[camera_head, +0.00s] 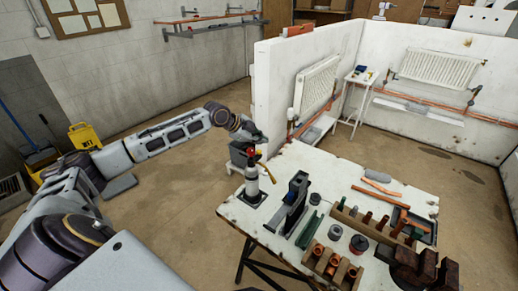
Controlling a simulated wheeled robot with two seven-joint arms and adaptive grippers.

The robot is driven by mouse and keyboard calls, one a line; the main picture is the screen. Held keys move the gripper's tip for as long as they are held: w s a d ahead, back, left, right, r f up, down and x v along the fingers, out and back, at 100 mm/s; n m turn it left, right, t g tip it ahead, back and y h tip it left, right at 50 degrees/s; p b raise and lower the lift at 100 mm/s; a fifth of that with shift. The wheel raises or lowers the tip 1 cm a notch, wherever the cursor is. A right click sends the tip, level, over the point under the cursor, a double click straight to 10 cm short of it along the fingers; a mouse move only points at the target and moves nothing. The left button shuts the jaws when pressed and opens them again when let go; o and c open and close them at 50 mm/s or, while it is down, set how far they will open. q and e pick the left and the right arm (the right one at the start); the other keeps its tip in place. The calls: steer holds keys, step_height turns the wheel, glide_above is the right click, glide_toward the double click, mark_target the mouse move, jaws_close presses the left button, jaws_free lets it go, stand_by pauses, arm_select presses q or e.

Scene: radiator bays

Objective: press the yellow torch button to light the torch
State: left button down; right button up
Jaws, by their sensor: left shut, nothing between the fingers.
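The torch (251,180) stands upright on a dark square pad at the left end of the white work table (330,168). It has a pale bottle, a red and yellow top (252,153) and a brass-coloured nozzle (268,173) angled down to the right. The yellow button is too small to make out clearly from the other yellow at the top. My left gripper (258,139) is shut and empty, just above the torch top. I cannot tell whether it touches the torch. My right gripper is not in view.
A grey upright tool (293,203) stands right of the torch. Wooden racks with copper fittings (330,265), small tins and a dark tray crowd the table's front and right. White partition walls with radiators (318,85) stand behind. Open floor lies left of the table.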

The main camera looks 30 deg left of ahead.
arm_select(q)
steer(key=shift+r+p, duration=0.65)
steer(key=shift+r, duration=0.3)
stand_by(0.3)
